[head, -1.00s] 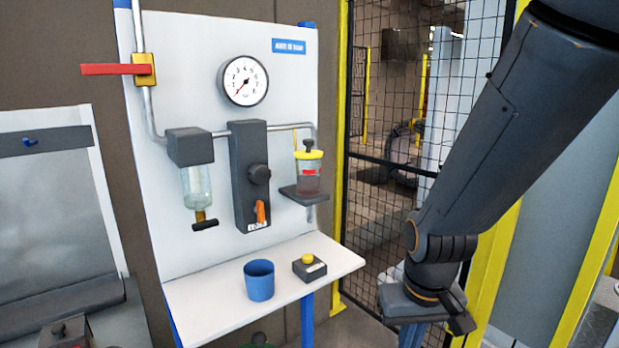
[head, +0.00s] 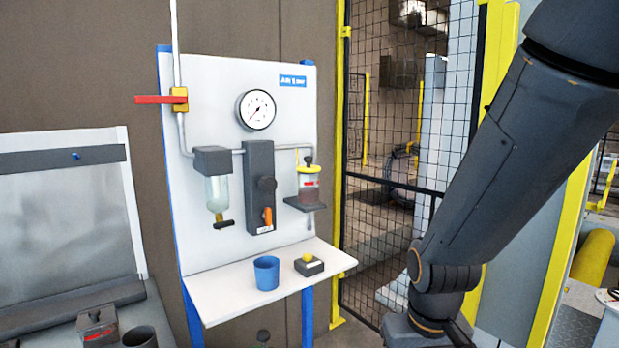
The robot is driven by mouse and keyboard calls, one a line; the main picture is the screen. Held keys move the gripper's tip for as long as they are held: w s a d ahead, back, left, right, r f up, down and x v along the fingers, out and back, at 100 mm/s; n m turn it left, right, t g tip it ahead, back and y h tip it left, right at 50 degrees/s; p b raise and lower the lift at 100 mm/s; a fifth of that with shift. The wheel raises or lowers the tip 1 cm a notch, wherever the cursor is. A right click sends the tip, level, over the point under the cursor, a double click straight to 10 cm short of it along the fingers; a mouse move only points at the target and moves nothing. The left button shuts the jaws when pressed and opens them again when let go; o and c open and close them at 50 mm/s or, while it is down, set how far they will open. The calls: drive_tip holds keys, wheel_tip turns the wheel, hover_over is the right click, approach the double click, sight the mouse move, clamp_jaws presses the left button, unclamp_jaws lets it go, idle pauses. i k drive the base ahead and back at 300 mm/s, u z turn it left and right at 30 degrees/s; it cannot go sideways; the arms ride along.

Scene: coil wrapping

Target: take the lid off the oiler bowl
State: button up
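A thin yellow strip hangs beside the lid. My arm reaches down the right of the view, well to the right of the bowl and apart from it. My gripper's fingers do not show; the arm's lower end runs out of the bottom edge.
A gauge (head: 256,110), a red-handled valve (head: 162,99) and a clear filter bowl (head: 217,195) are on the panel. A mesh fence (head: 375,200) stands to the right.

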sight(308, 169)
drive_tip(key=k, duration=0.75)
drive_tip(key=z, duration=1)
drive_tip(key=i, duration=1.5)
drive_tip(key=u, duration=0.55)
drive_tip(key=i, duration=0.6)
drive_tip(key=u, duration=0.8)
